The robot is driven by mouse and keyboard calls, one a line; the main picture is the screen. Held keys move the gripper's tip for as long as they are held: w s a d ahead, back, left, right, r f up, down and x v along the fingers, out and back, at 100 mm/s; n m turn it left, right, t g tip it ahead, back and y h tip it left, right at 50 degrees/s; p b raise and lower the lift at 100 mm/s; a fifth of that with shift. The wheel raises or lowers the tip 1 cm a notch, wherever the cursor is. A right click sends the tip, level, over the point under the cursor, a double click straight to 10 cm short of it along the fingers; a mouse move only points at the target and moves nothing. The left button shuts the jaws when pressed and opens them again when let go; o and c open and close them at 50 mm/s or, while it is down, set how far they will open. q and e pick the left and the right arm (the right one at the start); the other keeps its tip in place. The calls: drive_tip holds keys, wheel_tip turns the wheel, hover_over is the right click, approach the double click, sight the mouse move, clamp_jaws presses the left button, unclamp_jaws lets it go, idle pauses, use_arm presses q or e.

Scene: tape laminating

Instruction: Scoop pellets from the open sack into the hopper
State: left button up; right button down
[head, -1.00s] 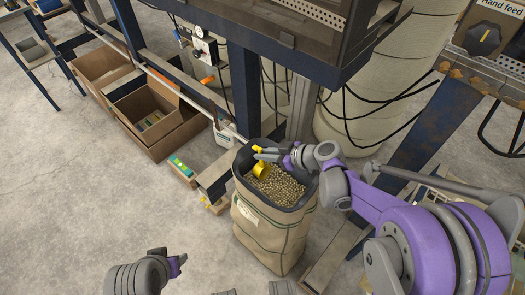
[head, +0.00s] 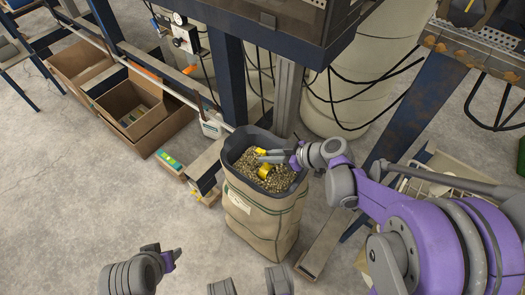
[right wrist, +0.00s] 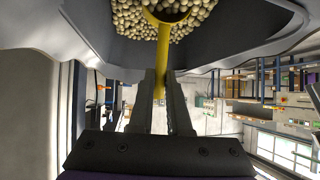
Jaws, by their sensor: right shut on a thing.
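The open sack (head: 262,222) is tan and stands upright on the floor, its dark rim open, with beige pellets (head: 285,180) inside. My right gripper (head: 276,156) is over the sack's mouth, shut on the handle of a yellow scoop (head: 265,171). The scoop's bowl is down at the pellets. In the right wrist view the yellow handle (right wrist: 163,60) runs from between the fingers to the bowl among pellets (right wrist: 130,18); the bowl's fill is unclear. My left gripper (head: 174,257) is low at left, away from the sack; its jaw opening is unclear. I cannot identify the hopper.
A blue post (head: 232,85) and machine frame stand behind the sack. Cardboard boxes (head: 135,110) lie at the left. A rusty-edged platform (head: 470,50) is at upper right, with a white rack (head: 440,185) below.

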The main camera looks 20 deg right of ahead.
drive_tip(key=shift+a+r+g+h+p, duration=0.1)
drive_tip(key=shift+a+g+h+p, duration=0.05)
drive_tip(key=shift+g+h+p, duration=0.4)
drive_tip(key=shift+w+a+g+h+p, duration=0.15)
drive_tip(key=shift+g+h+p, duration=0.15)
drive_tip(key=shift+g+h, duration=0.15)
drive_tip(key=g+h, duration=0.1)
drive_tip(key=w+f+g+h, duration=0.1)
drive_tip(key=shift+a+m+g+p, duration=0.3)
drive_tip(key=shift+a+g+p, duration=0.1)
drive_tip(key=w+a+r+m+g+h+p, duration=0.1)
drive_tip(key=w+a+r+g+h+p, duration=0.4)
drive_tip(key=w+r+g+h, duration=0.1)
drive_tip(key=shift+w+r+g+p, duration=0.4)
drive_tip(key=shift+r+g, duration=0.5)
drive_tip(key=shift+r, duration=0.5)
